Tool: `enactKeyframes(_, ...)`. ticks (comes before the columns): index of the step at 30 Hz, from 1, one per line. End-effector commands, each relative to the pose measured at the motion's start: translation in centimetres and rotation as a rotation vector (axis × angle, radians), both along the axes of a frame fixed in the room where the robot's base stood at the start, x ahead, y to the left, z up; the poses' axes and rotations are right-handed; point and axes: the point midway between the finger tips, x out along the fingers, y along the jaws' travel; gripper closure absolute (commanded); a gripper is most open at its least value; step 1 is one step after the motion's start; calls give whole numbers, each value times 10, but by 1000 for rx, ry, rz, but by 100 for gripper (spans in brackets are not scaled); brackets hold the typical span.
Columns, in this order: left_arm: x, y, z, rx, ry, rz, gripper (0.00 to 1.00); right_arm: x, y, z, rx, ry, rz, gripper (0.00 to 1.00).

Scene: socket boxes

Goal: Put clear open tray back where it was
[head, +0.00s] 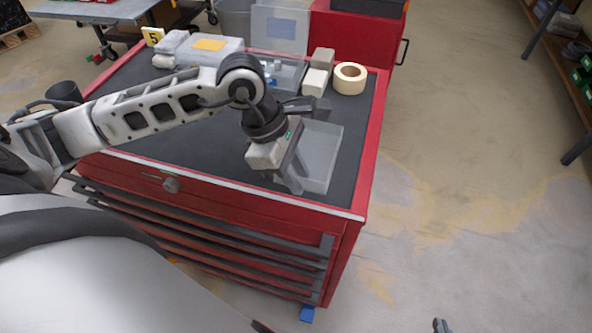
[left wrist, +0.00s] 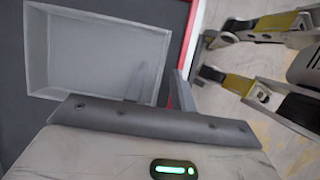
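The clear open tray (head: 328,145) sits on the dark top of the red cabinet, near its front right corner. It is see-through grey, empty, and also shows in the left wrist view (left wrist: 95,55). My left gripper (head: 288,178) points down at the tray's front left side. In the left wrist view, one finger shows outside the tray wall, with a gap to it. A fainter finger shape shows on the tray side, so the fingers seem spread around the wall. Whether they touch it is hard to tell.
A tape roll (head: 350,78), pale blocks (head: 316,82), a clear container with small parts (head: 285,72) and a lidded box with a yellow label (head: 212,48) stand along the back. A yellow number 5 marker (head: 153,36) is at the back left. My left arm crosses the cabinet top.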

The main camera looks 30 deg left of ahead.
Motion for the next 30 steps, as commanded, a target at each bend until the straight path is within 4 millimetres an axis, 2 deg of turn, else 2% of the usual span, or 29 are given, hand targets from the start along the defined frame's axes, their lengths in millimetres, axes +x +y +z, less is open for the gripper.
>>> enactKeyframes(8, 0, 0, 5, 0, 0, 0, 75, -1, 0, 4, -2, 4, 1, 100)
enactKeyframes(10, 0, 4, 10, 2, -2, 1, 75, -1, 0, -1, -2, 5, 1, 100)
enactKeyframes(18, -6, 26, 62, 4, -5, 1, 75, -2, -1, -9, -3, 10, 1, 100)
enactKeyframes(24, -9, 39, 96, 3, -3, 2, 75, -1, 0, -7, -1, 3, 0, 100)
enactKeyframes(30, -12, 45, 111, 1, 0, 0, 75, 0, 0, -7, 0, 2, 1, 100)
